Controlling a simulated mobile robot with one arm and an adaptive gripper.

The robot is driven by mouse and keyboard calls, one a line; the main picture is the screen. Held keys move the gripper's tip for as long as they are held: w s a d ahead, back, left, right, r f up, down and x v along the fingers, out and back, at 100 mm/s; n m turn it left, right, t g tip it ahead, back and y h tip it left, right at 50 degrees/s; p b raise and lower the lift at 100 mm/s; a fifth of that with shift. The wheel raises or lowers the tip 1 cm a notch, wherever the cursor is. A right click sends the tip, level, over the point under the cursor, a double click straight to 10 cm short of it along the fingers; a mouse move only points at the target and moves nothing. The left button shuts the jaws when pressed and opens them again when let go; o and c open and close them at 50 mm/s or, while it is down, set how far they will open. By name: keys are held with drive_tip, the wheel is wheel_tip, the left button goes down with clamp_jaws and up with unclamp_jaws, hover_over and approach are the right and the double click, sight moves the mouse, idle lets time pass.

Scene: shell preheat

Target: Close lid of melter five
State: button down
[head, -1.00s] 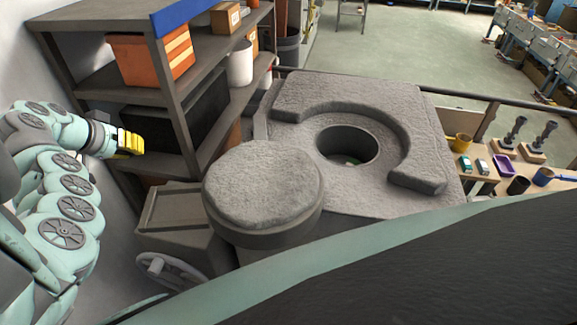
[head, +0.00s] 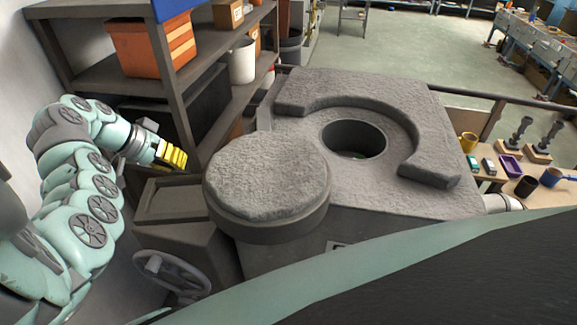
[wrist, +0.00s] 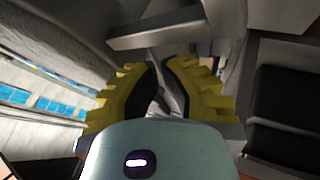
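The melter (head: 320,190) is a grey rough-topped block with a round dark opening (head: 354,140) and a raised curved rim around its far side. Its round lid (head: 268,178) is swung off to the left, clear of the opening, which stands uncovered. A handwheel (head: 172,272) sits low at the melter's left front. My yellow-fingered gripper (head: 172,155) is left of the lid, apart from it and touching nothing that I can see. In the wrist view its two fingers (wrist: 163,85) are spread with a gap between them and nothing held.
A dark shelf (head: 190,100) with an orange bin (head: 150,45) and a white container (head: 242,62) stands behind my gripper. A wooden table (head: 515,185) with small cups and tools is at the right. A pale wall is at the left.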

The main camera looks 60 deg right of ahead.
drive_tip(key=shift+s+d+f+p, duration=0.2)
drive_tip(key=shift+s+d+p, duration=0.5)
drive_tip(key=shift+s+p, duration=0.45)
drive_tip(key=shift+s+d+f+p, duration=0.2)
drive_tip(key=shift+s+d+p, duration=0.55)
drive_tip(key=shift+p, duration=0.7)
drive_tip(key=shift+s, duration=0.1)
